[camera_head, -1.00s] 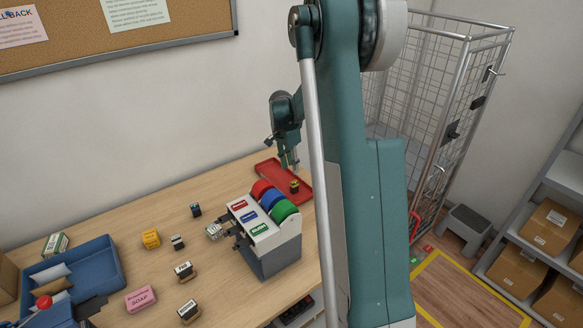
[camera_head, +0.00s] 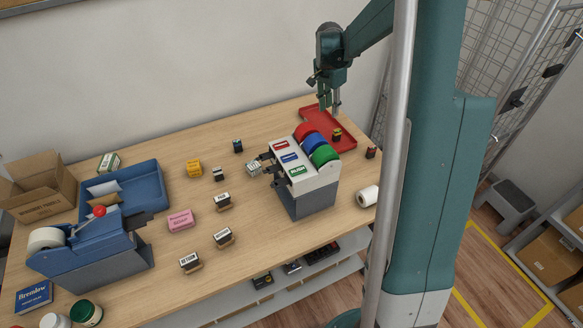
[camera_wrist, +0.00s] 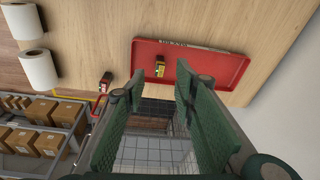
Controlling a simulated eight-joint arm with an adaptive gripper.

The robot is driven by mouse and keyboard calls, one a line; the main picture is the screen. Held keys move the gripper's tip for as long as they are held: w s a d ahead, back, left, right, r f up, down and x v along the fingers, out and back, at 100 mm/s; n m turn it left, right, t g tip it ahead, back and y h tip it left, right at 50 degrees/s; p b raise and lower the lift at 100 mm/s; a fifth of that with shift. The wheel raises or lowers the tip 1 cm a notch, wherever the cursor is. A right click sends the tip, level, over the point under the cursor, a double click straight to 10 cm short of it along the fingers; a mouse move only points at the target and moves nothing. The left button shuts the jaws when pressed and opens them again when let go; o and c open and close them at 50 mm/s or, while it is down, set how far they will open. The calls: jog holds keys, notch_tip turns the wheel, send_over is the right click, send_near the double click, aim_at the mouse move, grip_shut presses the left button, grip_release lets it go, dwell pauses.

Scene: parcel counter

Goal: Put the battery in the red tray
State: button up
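The battery appears to be the small black-and-yellow block (camera_head: 336,134), though its label is too small to read. My gripper (camera_head: 331,110) is above the tray, pointing down and apart from the block. In the wrist view its two green fingers (camera_wrist: 154,88) are spread with nothing between them.
A stand with red, blue and green rolls (camera_head: 307,180) is in front of the tray. A small dark red block (camera_head: 371,153) and a white roll (camera_head: 368,196) are near the table's right edge. Stamps, a blue tray (camera_head: 140,185) and a blue tape dispenser (camera_head: 95,240) are to the left.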

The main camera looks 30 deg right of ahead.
jog(key=s+a+r+n+t, duration=0.1)
jog(key=s+a+r+n, duration=0.1)
jog(key=s+a+r, duration=0.2)
jog(key=s+a+r+n+t, duration=0.1)
jog(key=s+a+r+n, duration=0.2)
jog(key=s+a+r, duration=0.2)
jog(key=s+a+r+n+t, duration=0.1)
jog(key=s+a+r, duration=0.3)
jog(key=a, duration=0.6)
jog(key=shift+s+r+n, duration=0.3)
jog(key=shift+r+n, duration=0.15)
jog(key=shift+n, duration=0.35)
jog(key=s+a+n+t+y, duration=0.1)
jog(key=s+a+n, duration=0.3)
jog(key=s+a, duration=0.3)
jog(key=s+a+n+t, duration=0.2)
jog(key=s+a+n, duration=0.2)
jog(key=s, duration=0.9)
jog(key=a, duration=0.3)
jog(key=shift+a+f+n+y, duration=0.25)
jog(key=shift+f+n+y, duration=0.05)
jog(key=shift+f+y, duration=0.1)
